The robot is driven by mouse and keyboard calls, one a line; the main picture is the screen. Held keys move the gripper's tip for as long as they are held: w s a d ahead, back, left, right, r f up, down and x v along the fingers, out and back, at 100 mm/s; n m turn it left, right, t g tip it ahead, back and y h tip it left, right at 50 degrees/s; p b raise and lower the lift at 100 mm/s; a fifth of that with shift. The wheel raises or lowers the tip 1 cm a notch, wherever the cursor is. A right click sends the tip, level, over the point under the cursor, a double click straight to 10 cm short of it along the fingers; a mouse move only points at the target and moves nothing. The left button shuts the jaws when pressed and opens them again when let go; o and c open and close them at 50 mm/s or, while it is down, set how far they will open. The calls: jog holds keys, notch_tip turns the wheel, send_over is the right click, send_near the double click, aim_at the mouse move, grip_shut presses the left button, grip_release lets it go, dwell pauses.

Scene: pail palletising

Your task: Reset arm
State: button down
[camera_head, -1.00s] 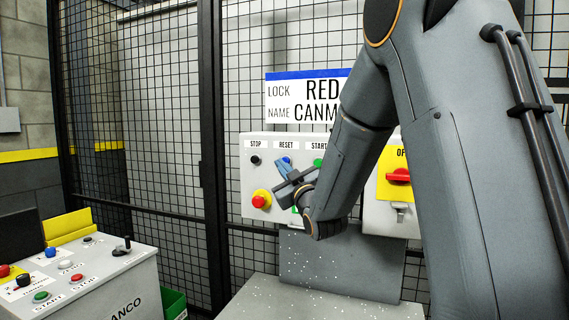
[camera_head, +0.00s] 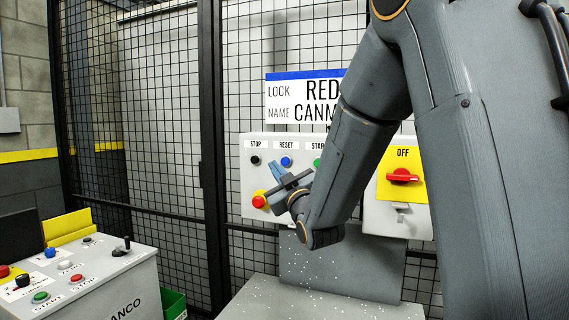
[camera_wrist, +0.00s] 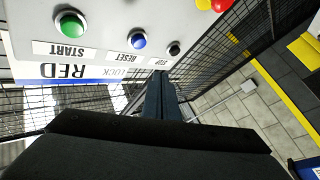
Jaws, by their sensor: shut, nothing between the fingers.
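My gripper (camera_head: 277,170) is in front of the white button panel (camera_head: 247,205) on the mesh fence, its fingers pointing up and to the left. It is shut and empty. In the wrist view its closed fingers (camera_wrist: 160,88) point toward the panel's edge near the STOP label. The blue RESET button (camera_head: 286,161) shows just above and right of the fingertips. It also shows in the wrist view (camera_wrist: 138,40), apart from the fingers. The black STOP button (camera_head: 255,160) and green START button (camera_head: 318,162) flank it. My arm hides the panel's right part.
A red emergency button (camera_head: 259,201) sits low on the panel, close to my gripper. A yellow OFF switch box (camera_head: 402,177) is to the right, beside my forearm. A control console (camera_head: 112,290) stands at lower left. Mesh fence (camera_head: 160,150) runs behind.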

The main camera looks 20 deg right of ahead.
jog(key=s+f+m+g+h, duration=0.1)
jog(key=s+f+g, duration=0.2)
jog(key=f, duration=0.4)
jog(key=s+d+f+m+g+h, duration=0.1)
jog(key=s+f+m+g, duration=0.2)
jog(key=f, duration=0.5)
jog(key=s+f+g, duration=0.3)
jog(key=f+g, duration=0.1)
jog(key=f, duration=0.3)
jog(key=s+f+m+g, duration=0.1)
jog(key=s+f+g, duration=0.4)
jog(key=s, duration=0.7)
jog(key=s+f+m+g, duration=0.2)
jog(key=s+f+g, duration=0.3)
jog(key=s, duration=0.7)
jog(key=shift+s+a+f+g+h, duration=0.15)
jog(key=shift+a+f+g+h, duration=0.2)
jog(key=shift+f, duration=0.25)
